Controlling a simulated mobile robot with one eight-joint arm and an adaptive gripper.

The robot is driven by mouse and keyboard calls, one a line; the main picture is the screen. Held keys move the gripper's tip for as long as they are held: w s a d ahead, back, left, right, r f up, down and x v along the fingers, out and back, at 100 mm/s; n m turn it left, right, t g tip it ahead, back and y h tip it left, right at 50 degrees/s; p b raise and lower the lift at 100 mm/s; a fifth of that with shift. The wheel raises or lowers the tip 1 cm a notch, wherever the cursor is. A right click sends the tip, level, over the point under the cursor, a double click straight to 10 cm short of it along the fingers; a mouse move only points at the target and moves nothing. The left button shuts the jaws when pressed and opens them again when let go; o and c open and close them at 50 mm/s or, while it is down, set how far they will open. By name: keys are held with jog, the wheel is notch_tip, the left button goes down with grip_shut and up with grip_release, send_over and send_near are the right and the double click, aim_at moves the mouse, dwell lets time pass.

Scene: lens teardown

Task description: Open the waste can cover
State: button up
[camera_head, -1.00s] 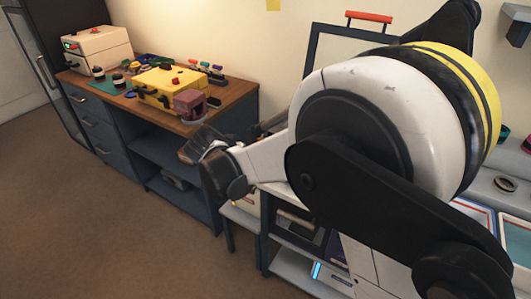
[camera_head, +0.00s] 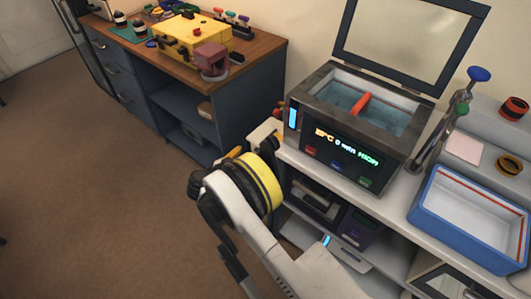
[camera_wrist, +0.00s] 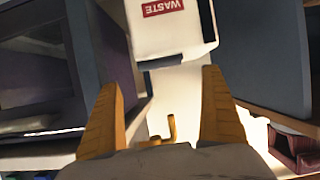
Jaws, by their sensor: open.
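The waste can (camera_wrist: 172,32) is a white box with a red WASTE label, at the top middle of the wrist view, where its lettering is upside down. A grey strip edges its near side. Whether its cover is shut cannot be told. My gripper (camera_wrist: 162,78) is open, its two yellow fingers spread, with nothing held between them. The fingertips appear apart from the can, just below it in the picture. A small yellow hooked piece (camera_wrist: 160,132) shows between the fingers. In the head view my wrist largely hides the gripper and the can area.
Right of my arm is a pale bench with a dark heated bath (camera_head: 345,145), its glass lid raised, and a blue tray (camera_head: 470,215). A wooden-topped workbench (camera_head: 262,55) with a yellow box stands behind. Dark panels flank the gripper closely. Brown floor lies free at left.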

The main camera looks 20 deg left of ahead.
jog(key=b, duration=0.2)
send_near(273, 145)
jog(key=w+f, duration=0.1)
jog(key=w+d+f, duration=0.1)
jog(key=shift+w+f, duration=0.2)
jog(key=shift+w, duration=0.15)
